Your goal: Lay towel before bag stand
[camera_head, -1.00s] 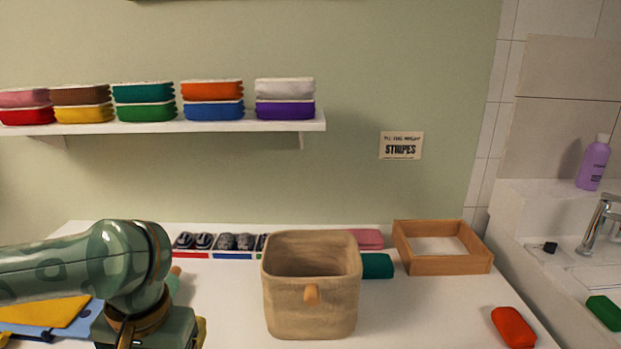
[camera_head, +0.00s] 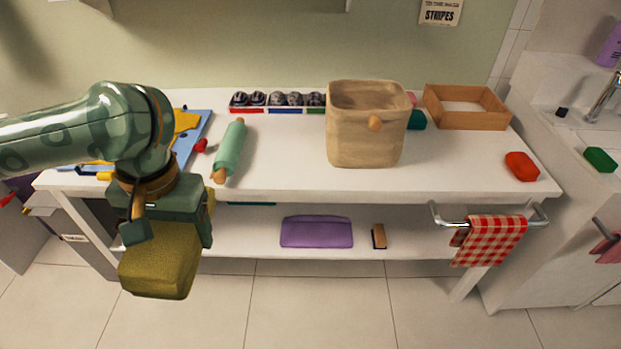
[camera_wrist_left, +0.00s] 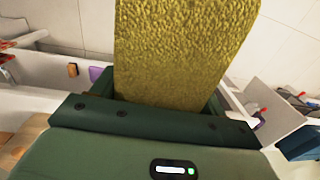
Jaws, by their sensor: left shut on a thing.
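My left gripper (camera_head: 170,232) is shut on an olive-yellow, rough-textured block-like bundle, which looks like the folded towel (camera_head: 158,265). It hangs below the gripper in front of the table's front edge, above the tiled floor. In the left wrist view the towel (camera_wrist_left: 180,50) extends outward from between the jaws of the gripper (camera_wrist_left: 165,100). I cannot make out a bag stand for certain in either view. My right gripper is not in view.
The white table (camera_head: 290,175) carries a tan fabric bin (camera_head: 365,140), a green rolling pin (camera_head: 230,150) and a wooden tray (camera_head: 468,122). A purple folded cloth (camera_head: 316,232) lies on its lower shelf. A red checked cloth (camera_head: 490,240) hangs at right. Floor tiles (camera_head: 330,300) in front are bare.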

